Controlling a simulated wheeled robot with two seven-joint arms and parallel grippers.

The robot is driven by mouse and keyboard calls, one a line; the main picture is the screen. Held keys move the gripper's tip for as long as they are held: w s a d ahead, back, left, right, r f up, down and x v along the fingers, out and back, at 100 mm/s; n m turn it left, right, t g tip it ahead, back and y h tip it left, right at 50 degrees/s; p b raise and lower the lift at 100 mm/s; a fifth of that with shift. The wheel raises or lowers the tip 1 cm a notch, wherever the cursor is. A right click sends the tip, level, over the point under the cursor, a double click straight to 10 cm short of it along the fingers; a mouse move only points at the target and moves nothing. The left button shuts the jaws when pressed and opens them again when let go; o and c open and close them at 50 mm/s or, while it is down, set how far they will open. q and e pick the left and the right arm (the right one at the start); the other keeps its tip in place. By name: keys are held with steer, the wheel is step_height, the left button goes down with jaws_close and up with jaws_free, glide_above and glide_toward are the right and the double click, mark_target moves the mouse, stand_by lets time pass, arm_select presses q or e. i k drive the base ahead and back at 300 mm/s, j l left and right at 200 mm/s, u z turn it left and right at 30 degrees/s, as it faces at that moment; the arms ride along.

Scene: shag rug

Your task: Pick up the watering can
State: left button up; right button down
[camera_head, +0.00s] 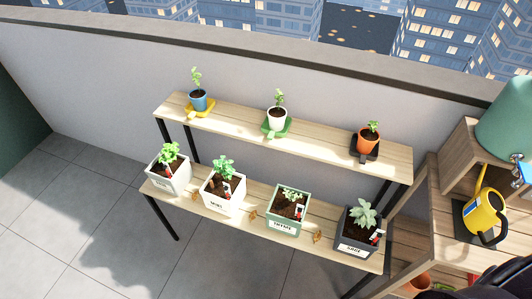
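The yellow watering can (483,214) has a black handle and stands on a dark mat (462,228) on the wooden shelf unit at the far right. Its spout points up and away, and nothing is holding it. Neither of my grippers shows in the head view. A dark shape at the bottom right corner, below the can, may be part of my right arm; I cannot tell.
A two-tier wooden plant stand (325,139) holds several potted plants along the wall. The wooden shelf unit (455,255) stands to its right, with a large green object (506,127) above the can. The tiled floor (80,230) at left is clear.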

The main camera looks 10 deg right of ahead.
mark_target(487, 208)
steer(key=z, duration=2.3)
